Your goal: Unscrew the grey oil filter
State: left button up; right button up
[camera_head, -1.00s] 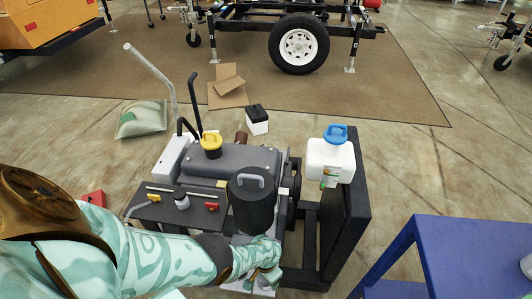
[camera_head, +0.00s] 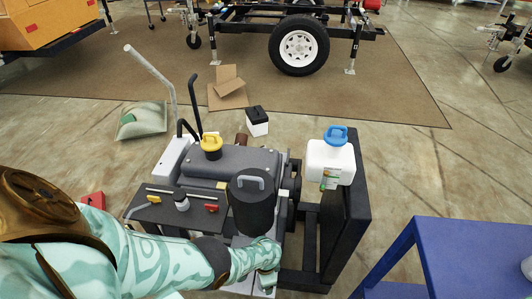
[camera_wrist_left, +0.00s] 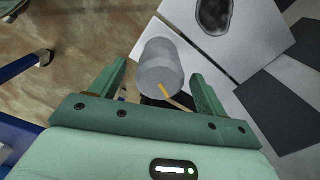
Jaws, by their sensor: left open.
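The grey oil filter (camera_wrist_left: 160,68) is a short light-grey cylinder in the left wrist view, fixed to the side of the engine below the black canister (camera_head: 251,203). My left gripper (camera_wrist_left: 160,80) is open, with one green finger on each side of the filter and visible room beside each finger. The filter sits between and slightly beyond the fingertips, and whether anything touches cannot be told. In the head view my left gripper (camera_head: 268,268) is at the engine's front side, and the filter is hidden there. My right gripper is not in view.
A white jug with a blue cap (camera_head: 331,160) stands on the radiator at the engine's right. A yellow-capped filler (camera_head: 211,146) is on top. A blue table (camera_head: 440,235) stands at the right. A small tray (camera_head: 195,207) is at the left.

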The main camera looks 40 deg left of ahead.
pick_arm(q)
jog(key=shift+c, duration=0.2)
jog(key=c, duration=1.2)
jog(key=n, duration=0.5)
jog(key=n, duration=0.5)
jog(key=shift+r+n, duration=0.1)
jog(key=shift+n, duration=0.5)
jog(key=n, duration=0.4)
jog(key=shift+w, duration=0.1)
